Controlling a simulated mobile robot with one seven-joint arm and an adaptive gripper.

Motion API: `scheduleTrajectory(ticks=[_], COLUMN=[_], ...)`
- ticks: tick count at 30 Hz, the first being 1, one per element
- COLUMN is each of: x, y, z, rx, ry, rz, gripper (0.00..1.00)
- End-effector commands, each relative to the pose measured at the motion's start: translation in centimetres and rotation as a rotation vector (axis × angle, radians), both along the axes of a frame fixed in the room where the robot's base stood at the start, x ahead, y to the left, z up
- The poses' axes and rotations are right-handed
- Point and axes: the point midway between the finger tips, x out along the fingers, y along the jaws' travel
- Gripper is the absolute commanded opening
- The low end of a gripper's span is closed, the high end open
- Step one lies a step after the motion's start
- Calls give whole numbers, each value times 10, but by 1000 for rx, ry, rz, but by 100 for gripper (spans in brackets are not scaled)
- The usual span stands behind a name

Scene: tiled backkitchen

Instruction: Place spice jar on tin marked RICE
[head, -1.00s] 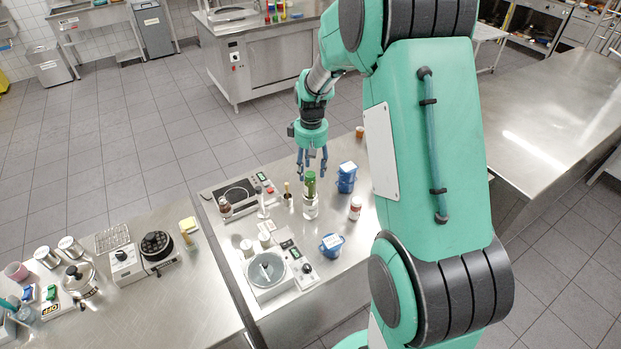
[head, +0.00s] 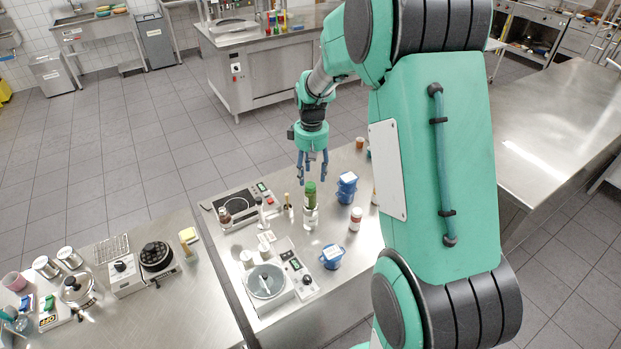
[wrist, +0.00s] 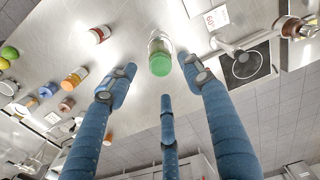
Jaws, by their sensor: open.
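A clear jar with a green lid (head: 310,212) stands upright on the steel counter; I take it as the spice jar, but its label is not readable. It also shows in the wrist view (wrist: 160,52), just beyond the fingertips. My gripper (head: 312,172) hangs above and close to this jar, its blue fingers spread, open and empty. The fingers show in the wrist view (wrist: 162,80) too. Another blue tin (head: 332,257) stands nearer the front. I cannot read RICE on any tin.
A white-capped jar with a red label (head: 355,219) stands right of the green-lidded jar. A hot plate (head: 240,203), small bottles and a scale-like device with a round pan (head: 266,281) lie to the left.

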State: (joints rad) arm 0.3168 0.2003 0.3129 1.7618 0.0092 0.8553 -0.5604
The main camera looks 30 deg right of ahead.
Motion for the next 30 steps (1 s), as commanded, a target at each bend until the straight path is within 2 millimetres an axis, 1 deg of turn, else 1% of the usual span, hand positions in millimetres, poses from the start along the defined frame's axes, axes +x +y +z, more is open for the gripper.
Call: scheduleTrajectory(ticks=[5, 8, 14, 15, 21, 26, 30], x=[-4, -9, -31, -38, -73, -106, -136], y=[6, 15, 42, 48, 81, 105, 124], z=[11, 27, 73, 83, 130, 161, 184], rx=[-3, -8, -20, -22, -28, -28, -25], ry=[-11, -27, -75, -88, -148, -197, -240], rz=[-3, -9, -31, -39, -69, -93, -113], gripper=[50, 50, 50, 50, 50, 50, 50])
